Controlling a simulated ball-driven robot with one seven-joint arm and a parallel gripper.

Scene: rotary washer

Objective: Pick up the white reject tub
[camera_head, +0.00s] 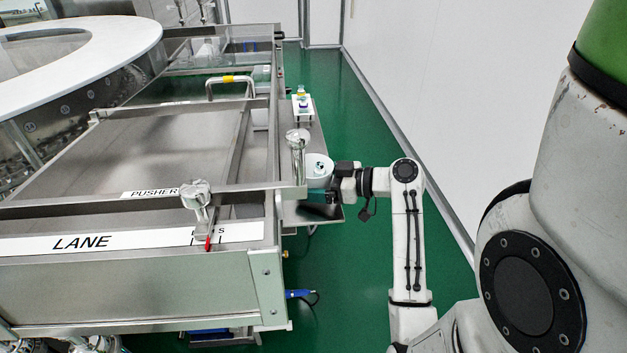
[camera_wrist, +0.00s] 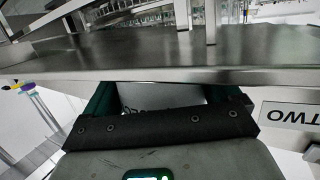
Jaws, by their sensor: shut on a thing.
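The white reject tub (camera_head: 319,163) is a small round white tub at the steel shelf on the right side of the machine. My gripper (camera_head: 331,188) reaches it from the right and is shut on it. In the wrist view my gripper (camera_wrist: 165,100) has a dark finger on each side of the tub's pale wall (camera_wrist: 150,96), which bears dark, partly hidden lettering. The tub's lower part is mostly hidden by my gripper. I cannot tell whether it touches the shelf.
The steel shelf (camera_head: 299,211) holds a small white stand with bottles (camera_head: 302,106) farther back. A steel post (camera_head: 297,160) stands close left of the tub. The steel machine with its LANE label (camera_head: 82,243) fills the left. Green floor lies clear behind, up to the white wall.

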